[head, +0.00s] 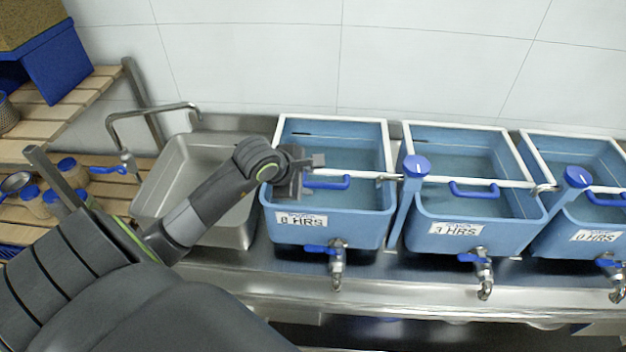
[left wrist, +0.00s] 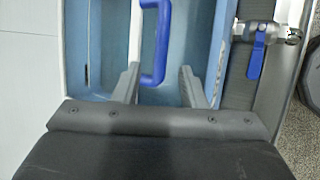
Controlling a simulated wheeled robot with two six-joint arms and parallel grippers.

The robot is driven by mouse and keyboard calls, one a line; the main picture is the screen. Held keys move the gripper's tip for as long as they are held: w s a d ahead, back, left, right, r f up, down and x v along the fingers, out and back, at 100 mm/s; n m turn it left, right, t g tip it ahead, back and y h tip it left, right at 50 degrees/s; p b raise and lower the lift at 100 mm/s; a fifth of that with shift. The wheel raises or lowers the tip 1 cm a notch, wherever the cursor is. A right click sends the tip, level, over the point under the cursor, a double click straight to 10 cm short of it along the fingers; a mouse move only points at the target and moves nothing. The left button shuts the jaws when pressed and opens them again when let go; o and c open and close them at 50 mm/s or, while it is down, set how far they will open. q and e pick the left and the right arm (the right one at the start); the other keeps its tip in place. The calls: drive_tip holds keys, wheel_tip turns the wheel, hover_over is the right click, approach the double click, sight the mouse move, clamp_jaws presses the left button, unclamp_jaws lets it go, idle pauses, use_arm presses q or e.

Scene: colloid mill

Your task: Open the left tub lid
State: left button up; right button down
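The left tub (head: 330,226) is light blue with a "0 HRS" label and a tap below. Its lid has a white frame (head: 333,118) and a blue U-shaped handle (head: 329,184) on the white bar across the middle. The lid lies flat on the tub. My left gripper (head: 312,172) is over the left end of the handle. In the left wrist view my left gripper (left wrist: 157,76) is open, with the end of the blue handle (left wrist: 161,40) between the fingertips and no visible grip. My right gripper is not in view.
Two similar tubs stand to the right, the middle tub (head: 462,207) and the right tub (head: 580,236). A blue-capped post (head: 416,166) stands beside the left tub. A steel sink (head: 168,205) with a faucet is on the left. Wooden shelves (head: 75,100) hold jars.

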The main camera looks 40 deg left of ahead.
sight(317, 184)
use_arm(q)
drive_tip(key=shift+p+x, duration=0.35)
drive_tip(key=shift+x, duration=1.75)
clamp_jaws()
